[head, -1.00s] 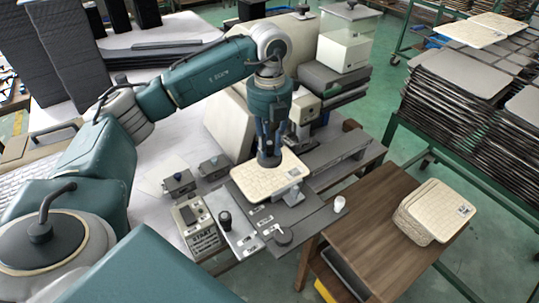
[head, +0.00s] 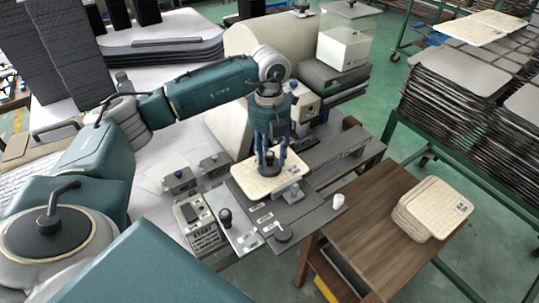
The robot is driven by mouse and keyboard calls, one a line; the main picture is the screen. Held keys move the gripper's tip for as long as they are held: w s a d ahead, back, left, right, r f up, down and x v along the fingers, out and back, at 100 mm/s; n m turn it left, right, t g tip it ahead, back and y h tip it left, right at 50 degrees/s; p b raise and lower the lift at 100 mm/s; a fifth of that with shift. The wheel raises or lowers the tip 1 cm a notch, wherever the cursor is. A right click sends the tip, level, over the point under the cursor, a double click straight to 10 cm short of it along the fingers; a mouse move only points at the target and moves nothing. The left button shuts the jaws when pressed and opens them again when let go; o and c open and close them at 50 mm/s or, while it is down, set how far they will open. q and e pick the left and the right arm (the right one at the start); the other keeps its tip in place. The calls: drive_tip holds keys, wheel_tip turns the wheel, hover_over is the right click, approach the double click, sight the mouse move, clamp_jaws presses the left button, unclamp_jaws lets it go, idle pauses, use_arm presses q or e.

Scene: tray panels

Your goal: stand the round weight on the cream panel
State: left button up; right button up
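The cream panel (head: 254,186) lies flat on the dark grey fixture at the middle of the head view. The round weight (head: 269,164), small and dark, appears to stand upright on the panel, partly hidden by the fingers. My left gripper (head: 271,157) points straight down over the panel. Its blue fingers are spread, one on each side of the weight. I cannot tell whether a fingertip still touches it. My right gripper is not in view.
A START box (head: 201,225) and a black-knobbed lever (head: 225,217) stand at the fixture's front left. A white-capped post (head: 339,202) stands at its right corner. A stack of cream panels (head: 432,208) lies on the brown table (head: 373,226). A bulky beige machine (head: 228,127) stands behind.

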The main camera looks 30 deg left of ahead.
sight(270, 153)
use_arm(q)
drive_tip(key=shift+r, duration=0.25)
drive_tip(key=shift+w+r, duration=0.1)
drive_tip(key=shift+r, duration=0.3)
wheel_tip(270, 153, up, 11)
drive_tip(key=b, duration=0.2)
drive_tip(key=shift+r, duration=0.1)
